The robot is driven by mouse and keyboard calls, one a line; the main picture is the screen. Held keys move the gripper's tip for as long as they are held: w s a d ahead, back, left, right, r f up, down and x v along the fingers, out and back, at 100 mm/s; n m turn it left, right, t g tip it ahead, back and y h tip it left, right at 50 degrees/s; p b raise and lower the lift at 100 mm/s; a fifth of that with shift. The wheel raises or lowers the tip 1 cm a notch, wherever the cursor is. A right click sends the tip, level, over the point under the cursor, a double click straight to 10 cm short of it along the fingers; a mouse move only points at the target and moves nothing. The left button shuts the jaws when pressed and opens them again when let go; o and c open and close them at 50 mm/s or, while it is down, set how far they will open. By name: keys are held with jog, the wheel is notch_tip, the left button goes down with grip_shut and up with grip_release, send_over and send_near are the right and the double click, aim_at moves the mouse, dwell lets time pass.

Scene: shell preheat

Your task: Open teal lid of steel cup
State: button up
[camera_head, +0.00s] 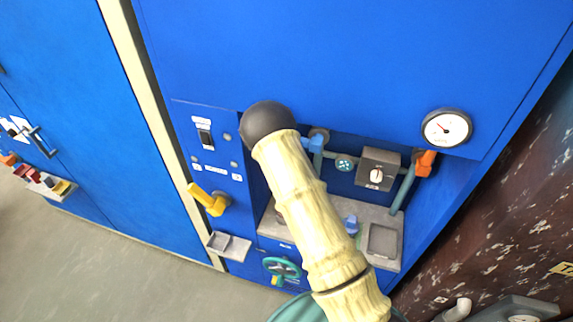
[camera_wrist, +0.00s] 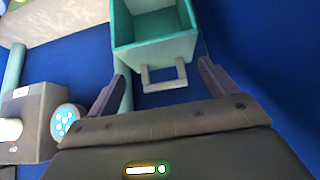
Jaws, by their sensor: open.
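In the wrist view a teal, open-topped square box (camera_wrist: 154,35) with a paler front and a small grey U-shaped handle (camera_wrist: 165,80) lies ahead of my gripper (camera_wrist: 161,66). I cannot tell whether this box is the teal lid or part of the steel cup. My gripper's two dark fingers are apart, one on each side of the handle in the picture. I see nothing held between them, and cannot tell whether they touch the handle. In the head view my arm covers the middle of the recess and my fingers are hidden. No steel cup is clearly recognisable.
A grey control box (camera_head: 378,168) and a round dotted disc (camera_head: 345,163) are right of my arm. An orange valve handle (camera_head: 425,163), a gauge (camera_head: 446,128), a yellow handle (camera_head: 208,199) and a teal handwheel (camera_head: 282,268) surround the recess. Open floor (camera_head: 110,270) lies left.

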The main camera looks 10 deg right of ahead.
jog(key=v, duration=1.7)
jog(key=shift+f, duration=0.1)
jog(key=shift+s+d, duration=0.15)
jog(key=c, duration=0.6)
jog(key=s+r, duration=0.1)
jog(key=s, duration=0.1)
jog(key=s+d+g+y, duration=0.1)
jog(key=s, duration=0.1)
jog(key=s+d+r+n+y, duration=0.1)
jog(key=s, duration=0.2)
jog(key=shift+r+g, duration=0.35)
jog(key=shift+g, duration=0.05)
grip_shut()
jog(key=s+d+r+n+g, duration=0.1)
jog(key=s+d+r+n, duration=0.1)
jog(key=s, duration=0.6)
jog(key=s+d+r+n+g+y, duration=0.1)
jog(key=s+r, duration=0.3)
jog(key=s, duration=0.5)
jog(key=shift+d+r+n, duration=0.4)
jog(key=shift+n, duration=0.3)
jog(key=shift+s+a, duration=0.1)
